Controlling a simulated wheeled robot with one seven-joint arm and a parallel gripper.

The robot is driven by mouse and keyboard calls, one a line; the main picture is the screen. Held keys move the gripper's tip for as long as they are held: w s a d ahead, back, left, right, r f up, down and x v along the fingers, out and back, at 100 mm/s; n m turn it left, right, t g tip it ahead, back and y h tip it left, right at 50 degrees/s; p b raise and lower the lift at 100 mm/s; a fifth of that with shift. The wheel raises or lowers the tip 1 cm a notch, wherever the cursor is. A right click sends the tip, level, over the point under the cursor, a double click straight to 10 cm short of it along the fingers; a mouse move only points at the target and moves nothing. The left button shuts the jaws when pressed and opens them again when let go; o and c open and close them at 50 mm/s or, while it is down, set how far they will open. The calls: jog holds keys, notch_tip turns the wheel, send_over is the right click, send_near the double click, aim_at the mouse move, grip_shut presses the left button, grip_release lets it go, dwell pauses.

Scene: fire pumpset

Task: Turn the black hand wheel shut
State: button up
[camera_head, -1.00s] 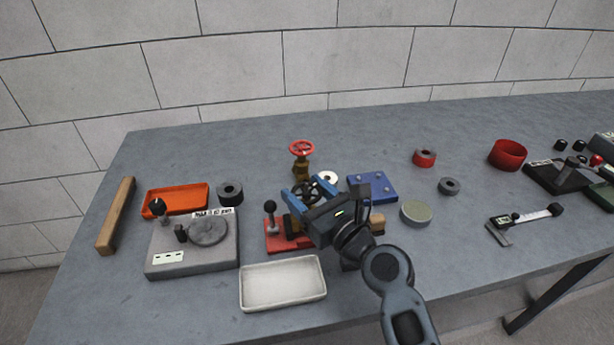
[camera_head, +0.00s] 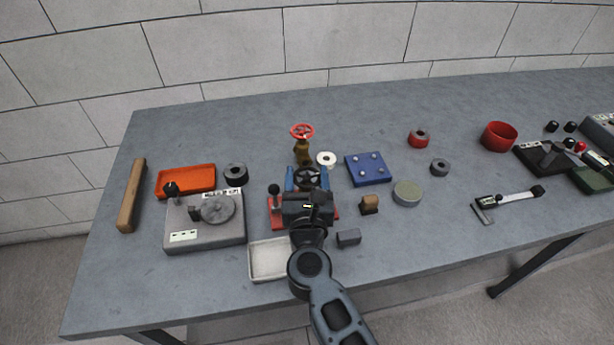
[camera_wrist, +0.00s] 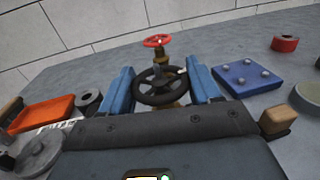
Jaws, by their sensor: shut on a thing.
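The black hand wheel (camera_head: 309,177) sits on a brass valve body on a red base plate (camera_head: 276,206), near the middle of the bench. In the wrist view the black hand wheel (camera_wrist: 161,86) lies between my two blue fingers. My gripper (camera_head: 308,180) reaches it from the front, with one finger at each side of the rim, and is shut on it. It also shows in the wrist view (camera_wrist: 160,88). The valve body under the wheel is mostly hidden by my gripper.
A red hand wheel (camera_head: 302,131) on a brass valve stands just behind. A black-knobbed lever (camera_head: 274,190) rises close to the left of my gripper. A blue bolted plate (camera_head: 371,168) lies to the right, and a white tray (camera_head: 258,272) lies in front, partly covered by my arm.

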jog(key=shift+m+h+b, duration=0.9)
jog(key=shift+m+h, duration=0.5)
jog(key=shift+h, duration=1.1)
jog(key=o, duration=0.8)
jog(key=shift+r, duration=0.1)
